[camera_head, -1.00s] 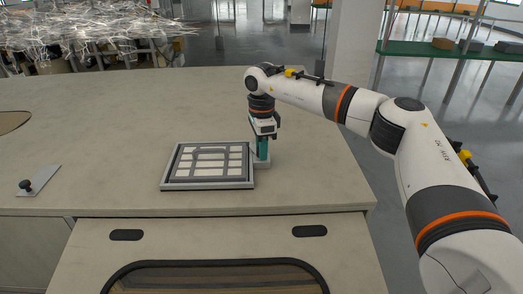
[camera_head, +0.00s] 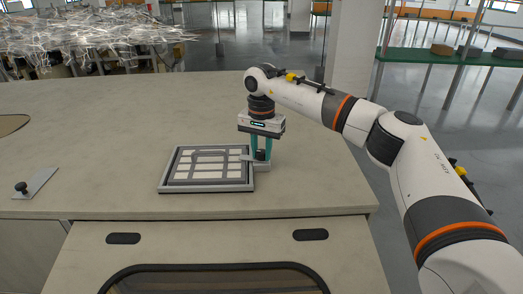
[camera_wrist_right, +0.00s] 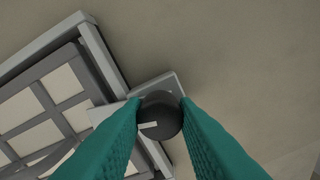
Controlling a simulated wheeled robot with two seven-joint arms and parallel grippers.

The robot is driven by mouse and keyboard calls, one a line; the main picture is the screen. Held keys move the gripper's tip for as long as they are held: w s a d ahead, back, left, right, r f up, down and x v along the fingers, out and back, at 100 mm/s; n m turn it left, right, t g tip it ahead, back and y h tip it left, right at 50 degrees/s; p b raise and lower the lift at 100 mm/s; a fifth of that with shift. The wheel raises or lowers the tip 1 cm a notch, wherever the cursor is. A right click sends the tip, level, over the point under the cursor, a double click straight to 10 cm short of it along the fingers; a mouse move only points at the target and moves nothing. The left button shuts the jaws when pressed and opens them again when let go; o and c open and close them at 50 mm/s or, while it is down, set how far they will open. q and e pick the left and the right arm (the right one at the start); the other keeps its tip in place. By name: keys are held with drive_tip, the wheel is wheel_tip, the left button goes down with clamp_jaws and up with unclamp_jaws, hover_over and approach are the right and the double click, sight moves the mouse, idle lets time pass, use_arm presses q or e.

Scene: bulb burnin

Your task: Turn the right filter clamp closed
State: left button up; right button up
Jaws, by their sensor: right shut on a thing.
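The right filter clamp has a dark round knob (camera_wrist_right: 160,115) with a white mark on a light grey base (camera_head: 262,168), at the right edge of the filter frame (camera_head: 163,180). A light bar (camera_wrist_right: 104,113) runs from under the knob to the left, over the frame's edge. My right gripper (camera_head: 261,154) points down with its teal fingers shut on the knob, one on each side. In the right wrist view, the fingers (camera_wrist_right: 160,118) hide parts of the clamp and frame. My left gripper is not in view.
Another dark knob (camera_head: 22,187) stands on a metal plate (camera_head: 42,181) at the table's left, away from the frame. The beige table (camera_head: 110,120) is clear around the frame. A dark-rimmed opening (camera_head: 215,267) and two slots lie at the front.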

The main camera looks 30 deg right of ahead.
sight(262, 151)
drive_tip(key=shift+w+r+n, duration=0.1)
drive_tip(key=shift+r+n, duration=0.15)
drive_tip(key=shift+n, duration=0.85)
drive_tip(key=o, duration=0.8)
drive_tip(key=shift+o, duration=0.9)
drive_tip(key=shift+f, duration=0.15)
drive_tip(key=shift+r, duration=0.2)
wheel_tip(262, 151, up, 12)
drive_tip(key=b, duration=0.3)
drive_tip(key=shift+f+b, duration=0.15)
drive_tip(key=shift+b, duration=0.2)
